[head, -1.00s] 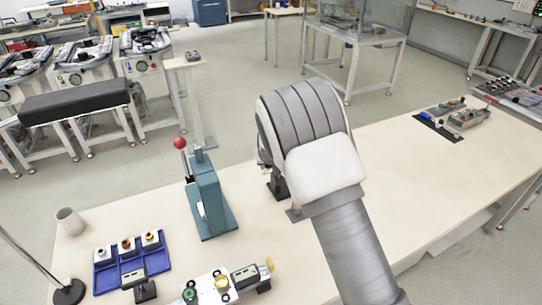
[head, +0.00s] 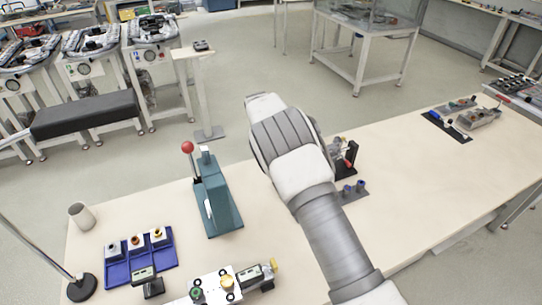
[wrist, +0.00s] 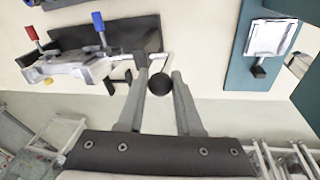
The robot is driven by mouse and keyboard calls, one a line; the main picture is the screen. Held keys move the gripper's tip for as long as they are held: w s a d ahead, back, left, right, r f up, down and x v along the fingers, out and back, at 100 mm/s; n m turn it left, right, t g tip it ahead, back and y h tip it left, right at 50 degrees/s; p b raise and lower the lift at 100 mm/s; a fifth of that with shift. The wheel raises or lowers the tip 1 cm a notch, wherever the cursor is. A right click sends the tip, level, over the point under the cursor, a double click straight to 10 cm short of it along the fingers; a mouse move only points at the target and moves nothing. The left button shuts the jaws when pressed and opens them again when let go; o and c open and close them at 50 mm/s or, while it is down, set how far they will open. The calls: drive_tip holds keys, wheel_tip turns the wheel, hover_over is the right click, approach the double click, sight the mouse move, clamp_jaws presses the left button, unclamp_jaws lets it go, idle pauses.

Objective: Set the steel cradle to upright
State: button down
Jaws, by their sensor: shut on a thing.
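The steel cradle (wrist: 70,66) is the pale metal body at upper left in the wrist view, against a dark plate. It carries a red-handled and a blue-handled lever. In the head view, part of what looks like the same fixture (head: 342,152) shows just right of my arm, with a black base and a red tip. My gripper (wrist: 158,70) is shut on a black ball knob (wrist: 160,84), at the cradle's right end. How the knob joins the cradle cannot be made out. In the head view my arm hides the gripper and the cradle's left part.
A teal press (head: 215,195) with a red-ball lever stands left of my arm. A blue tray (head: 140,258) and a white fixture (head: 220,287) are at front left. The table's right middle is clear.

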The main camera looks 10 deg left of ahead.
drive_tip(key=shift+w+a, duration=0.15)
drive_tip(key=shift+w, duration=0.15)
idle(0.5)
drive_tip(key=c, duration=0.6)
unclamp_jaws()
drive_tip(key=v, duration=0.5)
drive_tip(key=b+v, duration=0.1)
drive_tip(key=v, duration=1.1)
drive_tip(key=shift+w+a+r+b, duration=0.25)
drive_tip(key=shift+w+a+b, duration=0.05)
drive_tip(key=shift+b, duration=0.05)
